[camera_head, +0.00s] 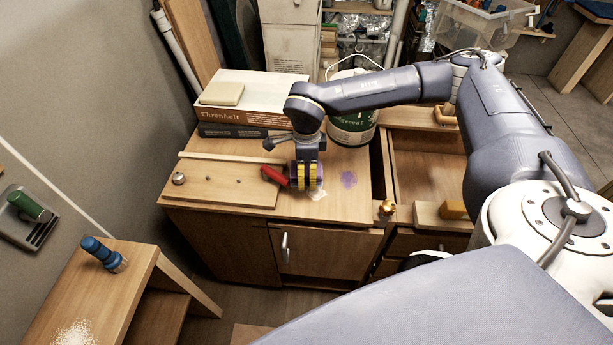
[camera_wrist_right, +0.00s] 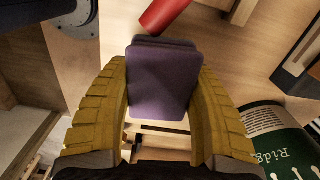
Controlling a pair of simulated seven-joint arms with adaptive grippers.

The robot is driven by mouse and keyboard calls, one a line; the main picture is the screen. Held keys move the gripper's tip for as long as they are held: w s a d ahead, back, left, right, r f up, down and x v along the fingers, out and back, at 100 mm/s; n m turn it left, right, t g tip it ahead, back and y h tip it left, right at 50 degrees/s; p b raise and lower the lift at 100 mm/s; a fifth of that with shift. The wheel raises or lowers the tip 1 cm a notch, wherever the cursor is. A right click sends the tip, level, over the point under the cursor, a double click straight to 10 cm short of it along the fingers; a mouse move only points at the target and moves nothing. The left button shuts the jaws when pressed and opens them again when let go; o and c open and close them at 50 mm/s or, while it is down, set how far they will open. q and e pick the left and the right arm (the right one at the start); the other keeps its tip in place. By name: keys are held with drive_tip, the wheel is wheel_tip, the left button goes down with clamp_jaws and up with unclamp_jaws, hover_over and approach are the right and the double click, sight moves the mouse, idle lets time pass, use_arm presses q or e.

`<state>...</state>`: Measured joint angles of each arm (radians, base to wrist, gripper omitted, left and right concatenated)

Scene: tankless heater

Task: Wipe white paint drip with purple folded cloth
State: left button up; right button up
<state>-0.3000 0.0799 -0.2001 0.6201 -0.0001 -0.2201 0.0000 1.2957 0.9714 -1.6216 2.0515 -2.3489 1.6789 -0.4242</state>
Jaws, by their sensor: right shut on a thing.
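My right gripper (camera_head: 308,178) is over the front part of the wooden cabinet top (camera_head: 237,157). It is shut on the purple folded cloth (camera_wrist_right: 164,80), which sits between the two yellow fingers in the right wrist view. In the head view the fingers mostly hide the cloth. The white paint drip (camera_head: 318,195) is a small pale patch on the cabinet top, just below and right of the fingertips. I cannot tell whether the cloth touches the surface. My left gripper is not in view.
A red object (camera_head: 273,175) lies close left of the gripper, also in the right wrist view (camera_wrist_right: 165,14). A purple patch (camera_head: 348,179) marks the top to the right. An open compartment (camera_head: 425,178) lies right.

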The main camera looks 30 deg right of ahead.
sight(307, 168)
drive_tip(key=shift+r, duration=0.25)
drive_tip(key=shift+r, duration=1.35)
